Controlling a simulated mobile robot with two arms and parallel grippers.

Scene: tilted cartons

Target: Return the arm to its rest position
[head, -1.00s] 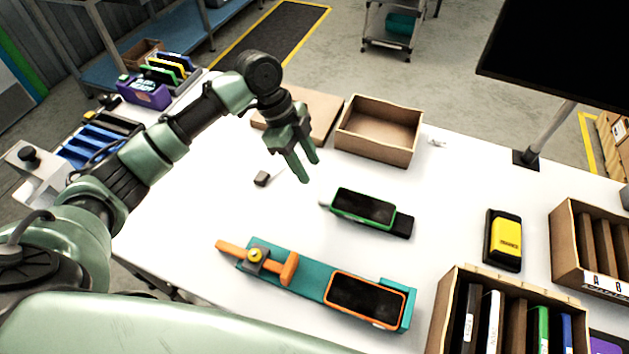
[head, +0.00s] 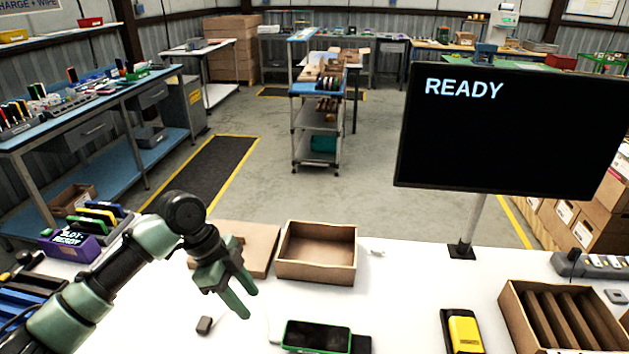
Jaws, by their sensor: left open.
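My left arm comes in from the left over the white table. My left gripper (head: 241,300) is open and empty, its two green fingers pointing down and to the right above the table. A green-edged dark device (head: 317,336) lies on the table to the right of and below the gripper in the picture. A small dark block (head: 204,325) lies below the gripper to the left. My right gripper is not in view.
An open cardboard box (head: 316,253) and a flat brown carton (head: 242,246) lie behind the gripper. A monitor (head: 500,130) reading READY stands at the right. A yellow-and-black device (head: 461,331) and a slotted carton (head: 565,317) are at the front right.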

